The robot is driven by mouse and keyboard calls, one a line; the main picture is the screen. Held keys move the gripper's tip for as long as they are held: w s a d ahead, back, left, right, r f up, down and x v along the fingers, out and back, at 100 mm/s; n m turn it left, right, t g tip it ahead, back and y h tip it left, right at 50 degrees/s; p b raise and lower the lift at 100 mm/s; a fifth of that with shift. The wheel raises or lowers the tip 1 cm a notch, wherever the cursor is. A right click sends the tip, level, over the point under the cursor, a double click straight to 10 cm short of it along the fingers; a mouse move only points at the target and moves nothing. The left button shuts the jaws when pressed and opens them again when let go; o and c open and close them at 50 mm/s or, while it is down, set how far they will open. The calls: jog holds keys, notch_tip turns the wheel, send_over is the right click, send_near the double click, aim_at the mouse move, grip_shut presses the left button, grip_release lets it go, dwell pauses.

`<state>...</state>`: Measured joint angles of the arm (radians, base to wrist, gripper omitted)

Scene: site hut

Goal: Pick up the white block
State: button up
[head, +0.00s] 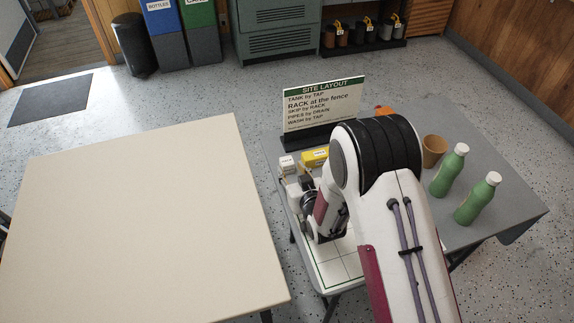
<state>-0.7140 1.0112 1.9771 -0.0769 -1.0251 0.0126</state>
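A small white block (287,164) with a dark label stands on the grey table, near its left edge and in front of the sign. A yellow block (314,157) lies just to its right. My gripper (293,184) is small in view and partly hidden by my own wrist. It is close to the near side of the white block. I cannot tell whether it touches the block or whether its fingers are apart.
The sign (322,105) stands behind the blocks. A brown cup (434,151) and two green bottles (448,172) (477,200) stand right of my arm. A white grid sheet (337,264) lies in front. The beige table (140,220) at left is bare.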

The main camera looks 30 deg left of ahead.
aim_at(288, 163)
jog(key=shift+x, duration=2.35)
jog(key=shift+d, duration=0.1)
jog(key=c, duration=0.9)
